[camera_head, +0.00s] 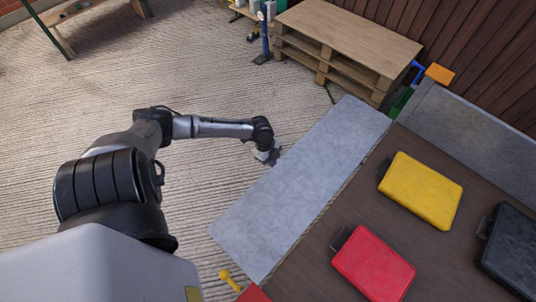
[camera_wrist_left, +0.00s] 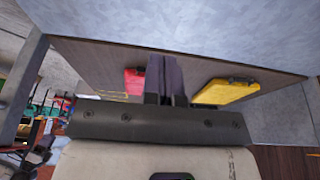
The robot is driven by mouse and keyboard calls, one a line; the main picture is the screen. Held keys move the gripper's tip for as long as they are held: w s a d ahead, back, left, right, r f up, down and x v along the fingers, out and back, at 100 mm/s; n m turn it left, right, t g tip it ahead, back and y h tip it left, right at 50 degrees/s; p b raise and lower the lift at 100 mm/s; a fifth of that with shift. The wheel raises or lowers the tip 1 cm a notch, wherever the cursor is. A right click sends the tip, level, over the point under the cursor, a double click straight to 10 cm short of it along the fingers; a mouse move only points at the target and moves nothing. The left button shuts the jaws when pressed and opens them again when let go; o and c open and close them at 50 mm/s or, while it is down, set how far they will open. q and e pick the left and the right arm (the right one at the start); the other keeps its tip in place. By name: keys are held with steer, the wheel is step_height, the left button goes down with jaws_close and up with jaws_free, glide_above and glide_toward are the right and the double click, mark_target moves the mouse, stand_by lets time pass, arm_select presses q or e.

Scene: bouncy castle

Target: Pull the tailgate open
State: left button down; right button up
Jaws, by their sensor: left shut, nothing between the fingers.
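The tailgate is the long grey panel (camera_head: 305,185) at the end of the dark cargo bed (camera_head: 340,215). In the head view it lies folded down, outward from the bed. It also shows as a grey surface along the top of the left wrist view (camera_wrist_left: 200,25). My left gripper (camera_head: 272,157) is beside the tailgate's outer edge; I cannot tell whether it touches. Its two dark fingers (camera_wrist_left: 166,78) are together with nothing between them. My right gripper is not in view.
A red case (camera_head: 373,264), a yellow case (camera_head: 421,190) and a black case (camera_head: 512,248) lie on the bed. A grey side wall (camera_head: 470,118) bounds it. A wooden pallet stack (camera_head: 345,40) stands beyond. The ribbed floor left of the tailgate is mostly clear.

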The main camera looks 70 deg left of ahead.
arm_select(q)
steer(key=shift+s+a+f+b, duration=0.1)
steer(key=shift+a+f+b, duration=0.15)
steer(key=shift+f, duration=0.6)
steer(key=shift+s+a+f+b, duration=0.1)
steer(key=shift+a+f+b, duration=0.1)
steer(key=shift+f, duration=0.7)
steer(key=shift+s+a+f+b, duration=0.1)
steer(key=shift+a+f+b, duration=0.15)
steer(key=shift+f, duration=0.6)
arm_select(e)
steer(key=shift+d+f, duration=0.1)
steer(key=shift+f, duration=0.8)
